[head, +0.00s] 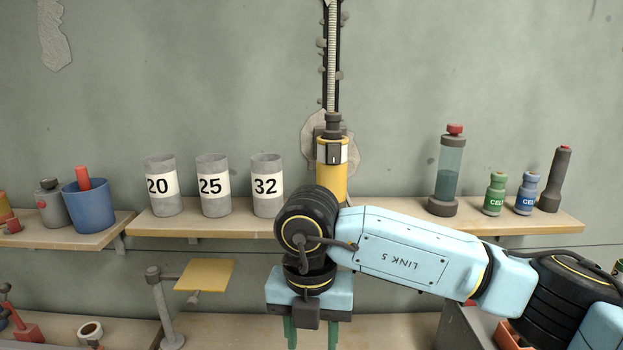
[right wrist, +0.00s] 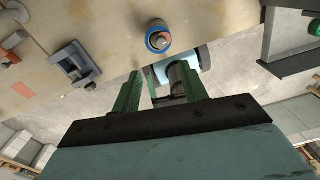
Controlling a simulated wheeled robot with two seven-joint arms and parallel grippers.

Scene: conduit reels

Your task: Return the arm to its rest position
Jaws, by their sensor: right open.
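My right arm (head: 400,255), light blue with black joints, comes in from the right in the head view and bends down at its wrist near the middle. My right gripper (head: 310,338) points down there, its green fingers cut by the bottom edge. In the right wrist view the gripper (right wrist: 160,75) has its two green fingers apart, and I see nothing clamped between them. A grey and dark shape shows beyond the gap. My left gripper is not in view.
A wall shelf (head: 205,225) carries grey cups (head: 213,205) marked 20, 25 and 32. A yellow cylinder (head: 331,180) stands behind my wrist. A stand with a yellow plate (head: 205,274) is left of the gripper. A round blue-ringed piece (right wrist: 158,38) lies beyond the fingertips on the bench (right wrist: 105,25).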

